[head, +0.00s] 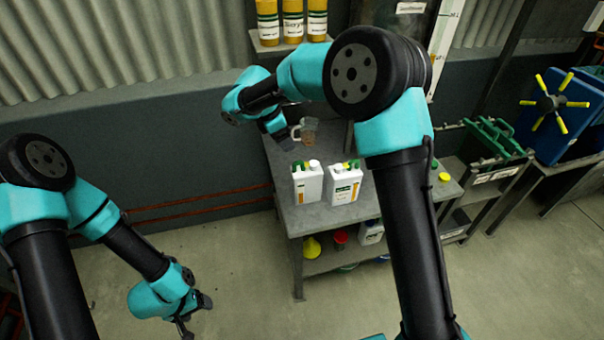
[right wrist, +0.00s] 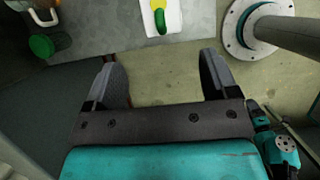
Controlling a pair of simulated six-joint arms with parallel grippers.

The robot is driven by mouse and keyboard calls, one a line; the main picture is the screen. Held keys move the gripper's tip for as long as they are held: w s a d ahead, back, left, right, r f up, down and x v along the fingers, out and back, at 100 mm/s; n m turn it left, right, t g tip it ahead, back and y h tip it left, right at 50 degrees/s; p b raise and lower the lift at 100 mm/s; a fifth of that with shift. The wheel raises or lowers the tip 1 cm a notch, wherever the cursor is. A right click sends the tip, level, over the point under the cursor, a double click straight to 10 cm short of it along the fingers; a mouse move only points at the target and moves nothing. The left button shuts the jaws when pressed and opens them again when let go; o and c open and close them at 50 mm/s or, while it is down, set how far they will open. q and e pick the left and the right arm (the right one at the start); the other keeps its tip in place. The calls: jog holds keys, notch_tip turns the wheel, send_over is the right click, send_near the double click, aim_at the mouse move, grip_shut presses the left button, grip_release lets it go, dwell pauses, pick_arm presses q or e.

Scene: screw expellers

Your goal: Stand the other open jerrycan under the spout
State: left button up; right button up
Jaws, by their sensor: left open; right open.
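Two white jerrycans stand upright side by side on the grey metal table: the left one (head: 307,184) and the right one (head: 344,186), which shows yellow and green at its top. One jerrycan top (right wrist: 160,18) with yellow and green parts shows at the upper edge of the right wrist view; I cannot tell which can it is. My right gripper (right wrist: 163,78) is open and empty, apart from both cans, behind and left of them in the head view. My left gripper (head: 196,316) is open and low over the floor at left. I cannot make out the spout.
A clear jug (head: 306,130) is on the table behind the cans. A yellow cap (head: 444,177) lies at right. The lower shelf holds a yellow funnel (head: 311,248) and a red item (head: 340,237). My right arm hides the table's right part. Bare tabletop (head: 325,217) is in front.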

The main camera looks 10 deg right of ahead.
jog(key=o, duration=0.3)
jog(key=shift+o, duration=0.2)
jog(key=g+y, duration=0.2)
jog(key=y, duration=0.2)
send_over(313, 163)
jog(key=a, duration=0.1)
jog(key=d+r+t+y, duration=0.1)
jog(key=d+y, duration=0.4)
jog(key=shift+d+r+t, duration=0.35)
jog(key=shift+d+t, duration=0.05)
jog(key=x, duration=1.2)
jog(key=shift+a+f, duration=0.1)
